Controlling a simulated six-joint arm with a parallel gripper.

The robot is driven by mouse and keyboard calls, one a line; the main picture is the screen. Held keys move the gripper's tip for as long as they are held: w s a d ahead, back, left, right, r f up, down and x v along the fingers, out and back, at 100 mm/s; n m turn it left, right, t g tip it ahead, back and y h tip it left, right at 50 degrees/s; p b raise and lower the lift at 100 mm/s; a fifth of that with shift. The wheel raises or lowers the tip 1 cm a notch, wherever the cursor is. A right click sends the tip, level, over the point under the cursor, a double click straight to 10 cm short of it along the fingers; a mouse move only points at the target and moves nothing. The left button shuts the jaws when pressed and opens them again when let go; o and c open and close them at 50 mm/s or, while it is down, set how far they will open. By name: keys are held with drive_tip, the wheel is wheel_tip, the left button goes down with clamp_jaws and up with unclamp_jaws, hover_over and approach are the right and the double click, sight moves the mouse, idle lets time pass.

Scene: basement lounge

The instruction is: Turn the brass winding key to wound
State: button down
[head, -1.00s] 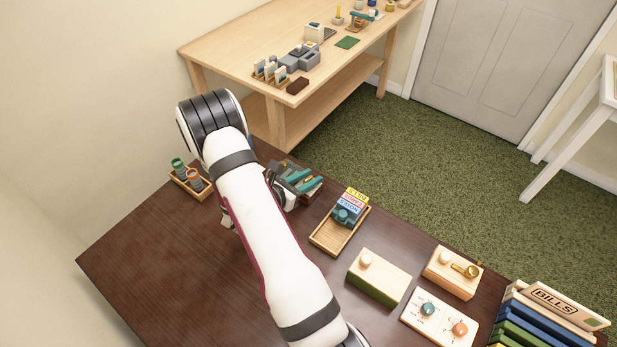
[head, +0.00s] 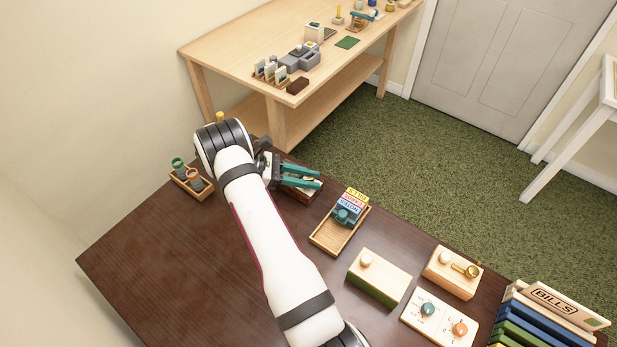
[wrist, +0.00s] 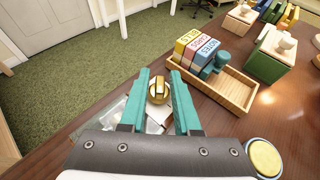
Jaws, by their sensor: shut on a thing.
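The brass winding key (wrist: 158,90) shows in the wrist view as a round brass piece with a raised flat bar, between the two teal fingers of my gripper (wrist: 159,74). My gripper is shut on it. The key sits over a pale face on a low box (head: 314,191) with dark sides, at the far edge of the dark table. In the head view my gripper (head: 318,180) reaches over this box from the left and hides the key. The fingers also cover part of the box face, so I cannot read any mark there.
Right of the box stands a wooden tray (head: 316,240) holding small labelled boxes and a teal-handled item. Beyond it are wooden blocks with knobs (head: 378,278), a dial panel (head: 411,319) and binders (head: 545,310). A cup rack (head: 180,184) stands left. The front left table is clear.

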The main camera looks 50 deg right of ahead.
drive_tip(key=shift+m+g+y, duration=0.8)
drive_tip(key=shift+m+y, duration=0.4)
drive_tip(key=c, duration=0.9)
unclamp_jaws()
drive_tip(key=shift+v, duration=3.75)
drive_tip(key=shift+o, duration=0.3)
drive_tip(key=shift+d, duration=0.1)
